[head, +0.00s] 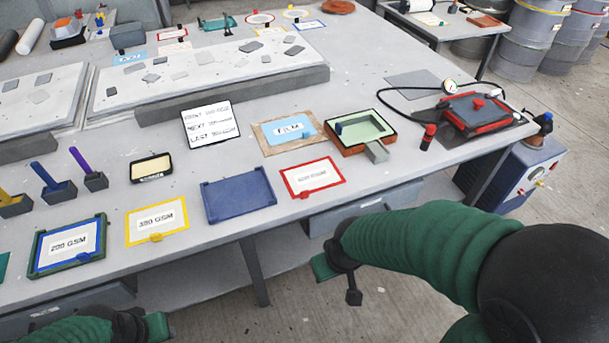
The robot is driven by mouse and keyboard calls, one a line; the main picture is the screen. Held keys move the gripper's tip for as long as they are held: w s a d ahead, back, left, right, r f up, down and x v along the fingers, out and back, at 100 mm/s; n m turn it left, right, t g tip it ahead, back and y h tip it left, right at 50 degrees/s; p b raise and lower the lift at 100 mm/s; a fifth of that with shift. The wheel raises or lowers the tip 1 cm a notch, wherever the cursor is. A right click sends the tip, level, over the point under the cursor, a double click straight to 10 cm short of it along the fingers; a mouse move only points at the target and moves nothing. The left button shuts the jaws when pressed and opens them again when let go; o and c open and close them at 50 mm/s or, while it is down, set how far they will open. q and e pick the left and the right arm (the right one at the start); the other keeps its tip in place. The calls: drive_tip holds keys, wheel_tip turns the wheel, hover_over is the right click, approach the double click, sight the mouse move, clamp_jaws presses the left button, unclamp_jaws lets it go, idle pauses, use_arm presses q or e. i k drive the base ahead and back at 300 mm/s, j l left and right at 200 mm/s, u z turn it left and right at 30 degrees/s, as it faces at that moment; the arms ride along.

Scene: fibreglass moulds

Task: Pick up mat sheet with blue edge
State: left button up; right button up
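A white mat sheet with a blue edge (50,258), labelled 200 GSM, lies in a dark green and blue tray at the front left of the table. A small blue tab shows at its lower edge. My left gripper (150,326) is at the bottom of the view, below and to the right of this sheet and apart from it; its fingers are partly cut off. My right gripper (338,275) hangs in front of the table's front edge, well to the right of the sheet. Neither gripper visibly holds anything, and their finger gaps are unclear.
A yellow-edged sheet (157,238), an empty blue tray (238,196) and a red-edged sheet (313,191) lie along the front. Tools in grey holders (60,191) stand behind the blue-edged sheet. The table's front edge (200,247) lies between my grippers and these things.

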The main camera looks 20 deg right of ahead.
sight(79, 241)
drive_tip(key=i+j+u, duration=0.2)
drive_tip(key=i+j, duration=0.15)
drive_tip(key=j, duration=0.3)
drive_tip(key=i+j+u, duration=0.15)
drive_tip(key=i+j, duration=0.25)
drive_tip(key=j, duration=0.2)
drive_tip(key=i+j+u, duration=0.2)
drive_tip(key=i+j, duration=0.2)
drive_tip(key=j, duration=0.2)
